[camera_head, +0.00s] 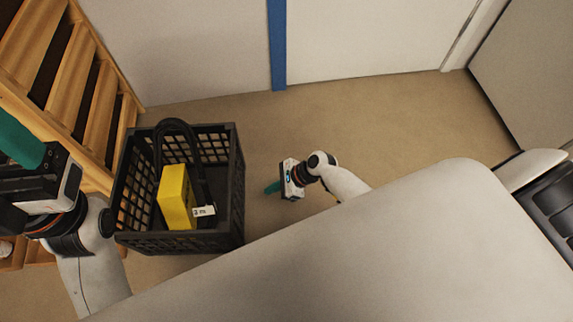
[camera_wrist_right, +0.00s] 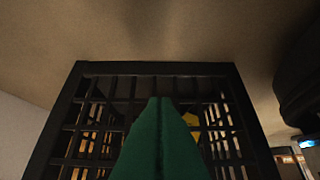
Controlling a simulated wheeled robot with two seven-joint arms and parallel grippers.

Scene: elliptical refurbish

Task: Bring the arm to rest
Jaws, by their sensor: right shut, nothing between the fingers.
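My right gripper (camera_head: 271,188) is in the head view, to the right of a black basket and apart from it. Its green fingers (camera_wrist_right: 158,110) are pressed together in the right wrist view, with nothing between them. The basket's bars (camera_wrist_right: 155,70) show behind them in that view. My left gripper (camera_head: 20,140) is at the left edge of the head view, left of the basket. Its green finger part is cut off by the frame edge, so its opening cannot be told.
The black basket (camera_head: 238,190) stands on the brown floor and holds a yellow box (camera_head: 176,197) with a white tag (camera_head: 204,211). Wooden shelving (camera_head: 75,75) stands at left. White panels with a blue strip (camera_head: 277,45) are behind.

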